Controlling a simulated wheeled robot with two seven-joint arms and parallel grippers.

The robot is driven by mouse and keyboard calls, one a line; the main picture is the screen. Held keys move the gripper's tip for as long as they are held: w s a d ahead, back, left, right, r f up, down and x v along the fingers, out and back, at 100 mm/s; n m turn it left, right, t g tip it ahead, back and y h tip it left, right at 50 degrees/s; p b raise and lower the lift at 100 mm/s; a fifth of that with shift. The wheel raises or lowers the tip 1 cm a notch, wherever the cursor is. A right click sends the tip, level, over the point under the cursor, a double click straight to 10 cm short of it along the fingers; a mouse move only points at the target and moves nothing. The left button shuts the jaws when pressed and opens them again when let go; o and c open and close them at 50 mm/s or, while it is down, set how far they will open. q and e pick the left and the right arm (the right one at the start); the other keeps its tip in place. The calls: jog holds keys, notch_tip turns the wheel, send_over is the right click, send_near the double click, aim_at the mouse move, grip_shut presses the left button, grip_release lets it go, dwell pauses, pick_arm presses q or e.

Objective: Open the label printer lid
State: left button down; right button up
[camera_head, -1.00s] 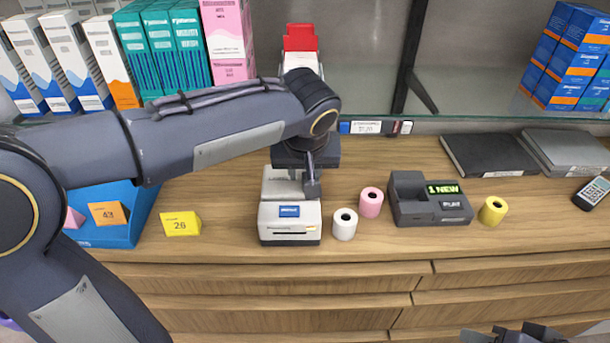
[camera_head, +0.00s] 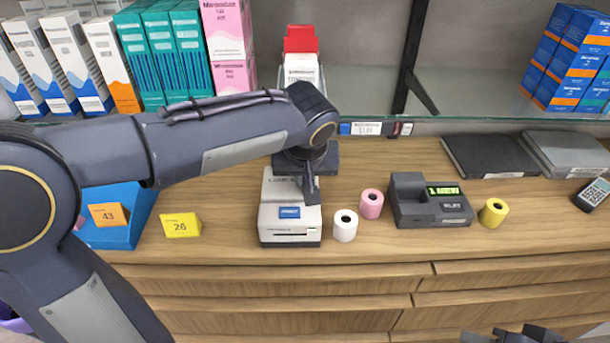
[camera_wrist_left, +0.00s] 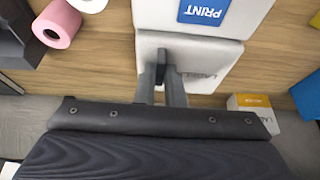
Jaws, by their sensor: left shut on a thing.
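The label printer (camera_head: 290,239) is a white box with a blue label on its front half, standing on the wooden counter. Its rear half carries the pale lid (camera_head: 277,187), partly hidden behind my left gripper (camera_head: 312,190). In the left wrist view the lid (camera_wrist_left: 205,62) lies beside the blue PRINT label, and the left gripper's fingers (camera_wrist_left: 163,85) are shut on a small dark tab (camera_wrist_left: 164,62) at the lid. I cannot tell whether the lid is raised. Only dark parts of my right gripper (camera_head: 514,335) show at the bottom edge, away from the printer.
A white roll (camera_head: 345,226) and a pink roll (camera_head: 371,204) stand close right of the printer. Farther right are a dark card terminal (camera_head: 430,203) and a yellow roll (camera_head: 493,212). A yellow tag (camera_head: 181,225) stands left. A glass shelf with boxes runs behind.

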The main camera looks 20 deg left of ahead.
pick_arm(q)
jog(key=s+a+b, duration=0.1)
jog(key=s+a, duration=0.2)
jog(key=a, duration=0.8)
jog(key=shift+s+a, duration=0.15)
jog(key=shift+a, duration=0.05)
jog(key=c, duration=1.5)
grip_release()
jog(key=v, duration=0.8)
jog(key=shift+p, duration=0.3)
jog(key=shift+f, duration=0.1)
